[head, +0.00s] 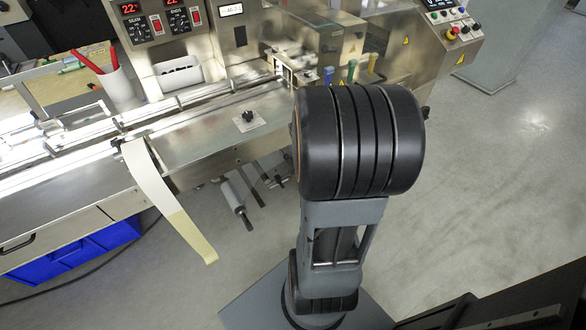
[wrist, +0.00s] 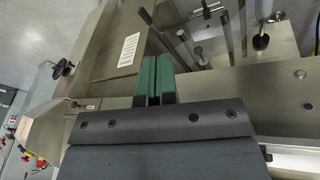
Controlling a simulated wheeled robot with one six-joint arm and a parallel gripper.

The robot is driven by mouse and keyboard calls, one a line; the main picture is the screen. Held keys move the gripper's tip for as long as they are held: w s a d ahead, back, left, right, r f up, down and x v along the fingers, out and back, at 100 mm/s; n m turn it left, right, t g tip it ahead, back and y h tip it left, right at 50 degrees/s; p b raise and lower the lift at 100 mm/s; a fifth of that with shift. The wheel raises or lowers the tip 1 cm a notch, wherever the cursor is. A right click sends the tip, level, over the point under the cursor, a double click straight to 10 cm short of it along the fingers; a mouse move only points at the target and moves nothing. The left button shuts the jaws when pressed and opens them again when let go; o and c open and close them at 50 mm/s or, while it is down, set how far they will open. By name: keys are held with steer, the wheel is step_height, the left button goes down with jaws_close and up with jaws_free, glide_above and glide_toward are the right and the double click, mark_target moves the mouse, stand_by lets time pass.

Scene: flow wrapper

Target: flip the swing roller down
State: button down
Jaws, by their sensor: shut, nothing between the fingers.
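A pale roller (head: 235,200) with a dark end sticks out below the front edge of the machine bed in the head view, tilted downward; I cannot tell for certain that it is the swing roller. Dark bars (head: 250,186) hang beside it. In the wrist view, my gripper (wrist: 154,60) has two green fingers side by side, shut and empty. Several metal rods and rollers (wrist: 198,52) stand to the right of the fingertips, apart from them. In the head view my gripper is hidden behind my arm.
A film strip (head: 170,200) hangs over the bed's front edge, left of the roller. A black knob (head: 248,116) sits on the bed (head: 200,140). A white cup (head: 118,88) with red-handled tools stands at the left. A blue bin (head: 75,253) is underneath.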

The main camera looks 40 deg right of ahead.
steer(key=d+f+m+t+h+b, duration=0.1)
steer(key=d+f+t+b, duration=0.35)
steer(key=d+f, duration=1)
steer(key=w+a+r+t+y+b, duration=0.1)
steer(key=w+a+r+t+y, duration=0.2)
steer(key=t, duration=0.6)
steer(key=shift+w+a+y, duration=0.95)
steer(key=shift+w+y, duration=0.05)
steer(key=shift+w, duration=0.3)
steer(key=shift+w+f, duration=0.1)
steer(key=shift+w, duration=0.05)
steer(key=a+f+b+x, duration=0.1)
steer(key=f+b+x, duration=0.1)
steer(key=x, duration=1)
steer(key=shift+a+f+b, duration=0.15)
steer(key=shift+a+b, duration=0.1)
steer(key=shift+b, duration=0.5)
